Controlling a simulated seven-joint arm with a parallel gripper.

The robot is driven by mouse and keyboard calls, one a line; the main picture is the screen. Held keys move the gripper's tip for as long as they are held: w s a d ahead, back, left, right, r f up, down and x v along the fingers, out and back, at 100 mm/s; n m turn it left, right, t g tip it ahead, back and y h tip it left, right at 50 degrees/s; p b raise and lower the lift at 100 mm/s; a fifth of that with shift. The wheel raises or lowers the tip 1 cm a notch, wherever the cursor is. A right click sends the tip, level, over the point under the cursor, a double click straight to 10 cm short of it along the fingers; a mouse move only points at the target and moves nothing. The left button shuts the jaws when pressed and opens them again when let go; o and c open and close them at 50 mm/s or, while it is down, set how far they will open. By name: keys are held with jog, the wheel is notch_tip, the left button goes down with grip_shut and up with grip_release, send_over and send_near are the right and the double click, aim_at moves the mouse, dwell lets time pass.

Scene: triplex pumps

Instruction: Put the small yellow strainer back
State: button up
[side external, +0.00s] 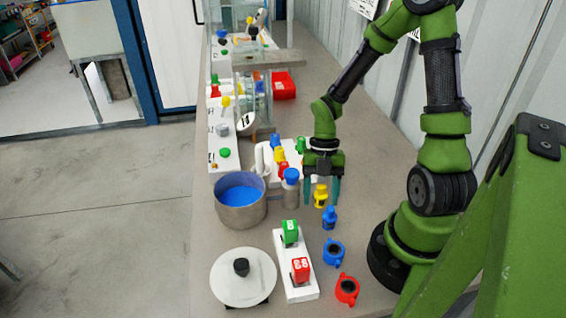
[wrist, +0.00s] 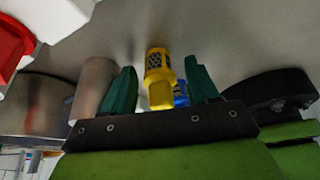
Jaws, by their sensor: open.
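The small yellow strainer (side external: 320,195) is on the grey bench beside the small blue strainer (side external: 329,218). My gripper (side external: 322,190) points down over it, with one teal finger on each side. In the wrist view the yellow strainer (wrist: 158,72) shows a dark mesh patch and lies between the two open fingers of my gripper (wrist: 160,82). Gaps show on both sides of it, so it is not clamped. Part of the blue strainer (wrist: 181,94) shows behind it. Whether the yellow strainer's base touches the bench is hard to tell.
A steel pot of blue liquid (side external: 240,201) and a blue-capped metal cylinder (side external: 290,190) stand left of my gripper. A white block with green and red handles (side external: 296,268), a round lid (side external: 243,278), a blue ring (side external: 333,252) and a red ring (side external: 347,290) lie nearer the camera.

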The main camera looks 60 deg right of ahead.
jog(key=v, duration=1.2)
jog(key=s+a+r+m+t+h, duration=0.1)
jog(key=a+r+m+t, duration=0.3)
jog(key=m, duration=1)
jog(key=s+a+r+m+t+h, duration=0.1)
jog(key=a+r+m+t, duration=0.4)
jog(key=m, duration=0.9)
notch_tip(320, 180, up, 4)
jog(key=a, duration=0.2)
jog(key=shift+a, duration=0.4)
jog(key=shift+f, duration=0.15)
